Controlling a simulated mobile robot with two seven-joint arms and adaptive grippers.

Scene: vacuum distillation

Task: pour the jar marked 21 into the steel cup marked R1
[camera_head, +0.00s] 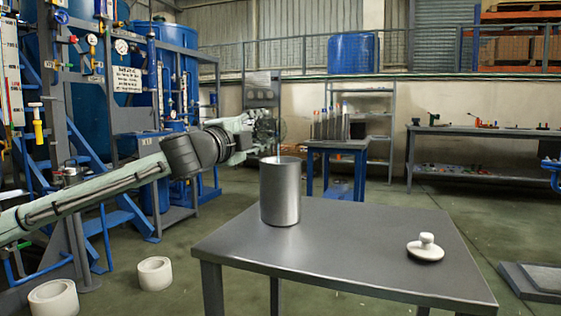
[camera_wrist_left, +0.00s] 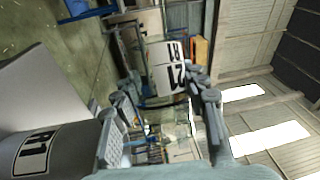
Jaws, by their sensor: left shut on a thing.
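The steel cup (camera_head: 280,195) stands upright on the grey table; its R1 label shows in the wrist view, where the cup (camera_wrist_left: 58,140) is at lower left. My left gripper (camera_head: 262,132) is above and slightly behind the cup's rim. It is shut on the clear jar (camera_head: 268,122), which is hard to make out in the head view. In the wrist view the jar (camera_wrist_left: 170,72) bears a white label reading 21 and lies between the fingers (camera_wrist_left: 165,112). My right gripper is out of view.
A white knobbed lid (camera_head: 425,249) lies on the right part of the grey table (camera_head: 350,240), which is otherwise bare. A blue table (camera_head: 338,145) with several upright items stands behind. White rings (camera_head: 154,272) are on the floor at left.

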